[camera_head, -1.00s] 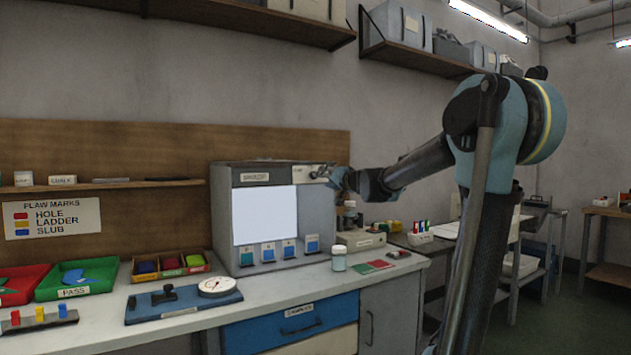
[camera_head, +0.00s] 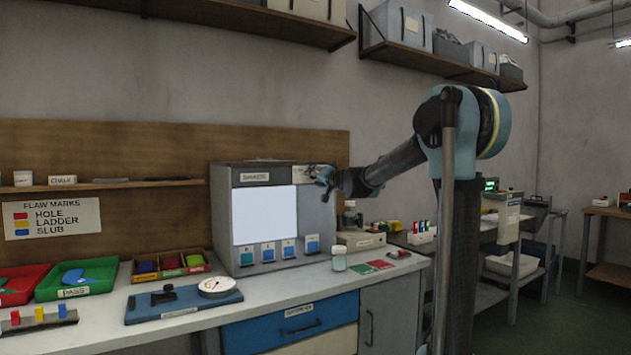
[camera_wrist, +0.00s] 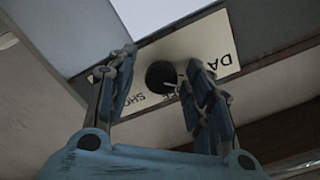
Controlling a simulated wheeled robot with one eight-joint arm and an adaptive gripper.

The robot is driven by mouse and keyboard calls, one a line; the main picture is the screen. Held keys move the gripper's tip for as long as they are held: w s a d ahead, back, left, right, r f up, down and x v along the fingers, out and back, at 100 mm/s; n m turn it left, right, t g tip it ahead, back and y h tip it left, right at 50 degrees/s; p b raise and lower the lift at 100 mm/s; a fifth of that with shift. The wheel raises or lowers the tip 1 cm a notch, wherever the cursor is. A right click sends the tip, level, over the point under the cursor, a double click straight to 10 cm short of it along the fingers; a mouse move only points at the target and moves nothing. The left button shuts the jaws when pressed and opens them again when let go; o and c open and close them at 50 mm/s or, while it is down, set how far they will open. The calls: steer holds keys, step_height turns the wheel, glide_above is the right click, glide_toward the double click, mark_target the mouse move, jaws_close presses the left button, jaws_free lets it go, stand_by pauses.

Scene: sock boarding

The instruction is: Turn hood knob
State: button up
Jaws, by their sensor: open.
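The hood (camera_head: 224,210) is a grey box with a bright white panel, standing on the bench in the head view. Its knob (camera_wrist: 160,76) is a dark round piece on a cream lettered label (camera_wrist: 205,45) in the wrist view. My gripper (camera_wrist: 154,92) is open, with one finger on each side of the knob. The right finger is close to the knob and the left one stands further off; I cannot tell whether either touches it. In the head view my gripper (camera_head: 318,176) is at the hood's upper right front corner and hides the knob.
Several coloured cards stand along the hood's lower front. A small jar (camera_head: 339,258) stands on the bench right of the hood. A dial gauge on a blue board (camera_head: 185,304) lies in front. A shelf (camera_head: 440,64) hangs above.

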steer(key=c, duration=1)
steer(key=shift+c, duration=0.2)
steer(key=m, duration=1.9)
steer(key=shift+s+m, duration=0.15)
steer(key=shift+m, duration=0.15)
steer(key=shift+r+m, duration=0.1)
steer(key=shift+m, duration=0.2)
